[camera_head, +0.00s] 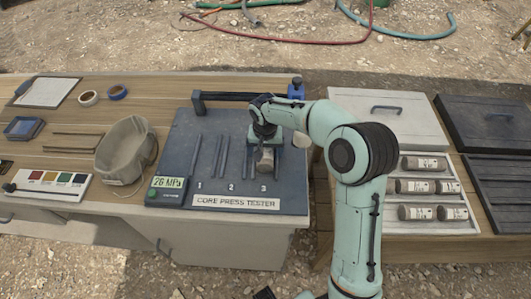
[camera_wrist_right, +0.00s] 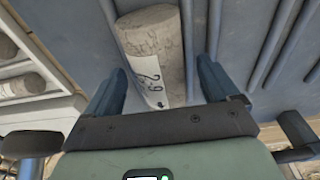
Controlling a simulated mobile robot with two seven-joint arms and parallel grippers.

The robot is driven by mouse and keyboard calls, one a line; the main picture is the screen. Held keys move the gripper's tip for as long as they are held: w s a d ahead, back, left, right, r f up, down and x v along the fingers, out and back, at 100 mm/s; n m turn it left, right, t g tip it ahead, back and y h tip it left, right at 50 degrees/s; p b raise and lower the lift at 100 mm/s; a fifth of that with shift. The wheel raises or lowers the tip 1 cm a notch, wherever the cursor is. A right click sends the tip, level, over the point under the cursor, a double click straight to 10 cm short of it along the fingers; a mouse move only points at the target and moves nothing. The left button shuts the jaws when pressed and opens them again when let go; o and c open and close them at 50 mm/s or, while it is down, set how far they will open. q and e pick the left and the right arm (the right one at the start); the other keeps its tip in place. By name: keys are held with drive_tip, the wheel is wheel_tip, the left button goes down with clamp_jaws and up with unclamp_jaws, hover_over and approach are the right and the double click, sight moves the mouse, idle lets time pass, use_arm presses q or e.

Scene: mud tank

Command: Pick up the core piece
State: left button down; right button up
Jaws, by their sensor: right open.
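A grey cylindrical core piece (camera_head: 265,160) lies in slot 3 of the dark core press tester (camera_head: 215,130), partly hidden by my right arm. In the right wrist view the core piece (camera_wrist_right: 158,45), with a white label and dark writing, lies between two rails. My right gripper (camera_wrist_right: 163,80) is open, with one finger to each side of the near end of the core piece. In the head view my right gripper (camera_head: 265,142) is over slot 3. My left gripper is not in view.
A white tray (camera_head: 472,226) at right holds several labelled cores (camera_head: 412,187). A bowl-like beige hat (camera_head: 126,150), tape rolls (camera_head: 89,98) and a colour-button panel (camera_head: 48,184) are on the bench left of the tester. Slots 1 and 2 look empty.

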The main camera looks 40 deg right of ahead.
clamp_jaws()
drive_tip(key=shift+r, duration=0.1)
